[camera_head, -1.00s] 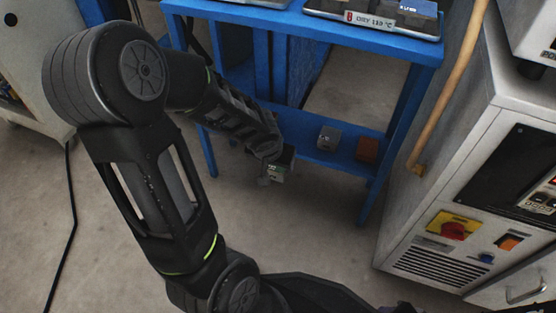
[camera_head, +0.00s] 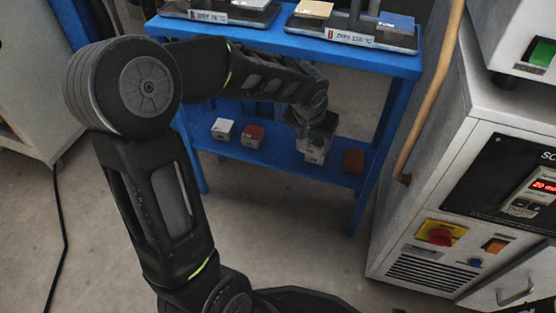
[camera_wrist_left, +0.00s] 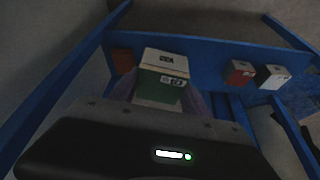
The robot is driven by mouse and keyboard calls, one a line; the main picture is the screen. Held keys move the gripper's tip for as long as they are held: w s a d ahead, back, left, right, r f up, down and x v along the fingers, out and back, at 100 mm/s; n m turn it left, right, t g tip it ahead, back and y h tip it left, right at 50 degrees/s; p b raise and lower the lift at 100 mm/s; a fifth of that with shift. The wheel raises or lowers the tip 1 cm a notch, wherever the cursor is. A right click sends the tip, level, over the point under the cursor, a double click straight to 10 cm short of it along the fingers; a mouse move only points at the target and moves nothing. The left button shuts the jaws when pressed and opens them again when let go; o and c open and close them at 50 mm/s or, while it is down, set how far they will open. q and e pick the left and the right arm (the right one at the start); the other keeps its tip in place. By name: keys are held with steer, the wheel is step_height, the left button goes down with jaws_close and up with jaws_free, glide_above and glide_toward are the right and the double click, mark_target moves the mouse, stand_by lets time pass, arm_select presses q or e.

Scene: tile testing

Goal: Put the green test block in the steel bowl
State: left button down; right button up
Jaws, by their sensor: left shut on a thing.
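My left gripper (camera_head: 314,141) is at the blue stand's lower shelf. It is shut on the green test block (camera_head: 318,144), of which only a small part shows in the head view. In the left wrist view the green test block (camera_wrist_left: 160,90) sits between the fingers, with a pale label on its face. A grey-white block (camera_head: 314,157) shows just below or behind the held block; it also shows in the left wrist view (camera_wrist_left: 165,58). I cannot tell whether the two touch. The steel bowl is not in view. My right gripper is not in view.
The lower shelf (camera_head: 285,150) also carries a white block (camera_head: 223,129), a red block (camera_head: 252,136) and a brown block (camera_head: 354,161). Labelled trays stand on the upper shelf (camera_head: 290,44).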

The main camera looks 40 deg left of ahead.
arm_select(q)
steer(key=w+d+r+m, duration=0.2)
steer(key=w+d+r, duration=0.1)
steer(key=d+r, duration=0.5)
steer(key=shift+w+d+r+h, duration=0.2)
steer(key=shift+d+h, duration=0.2)
steer(key=shift+d, duration=0.6)
steer(key=shift+d+p, duration=0.1)
steer(key=shift+p, duration=0.25)
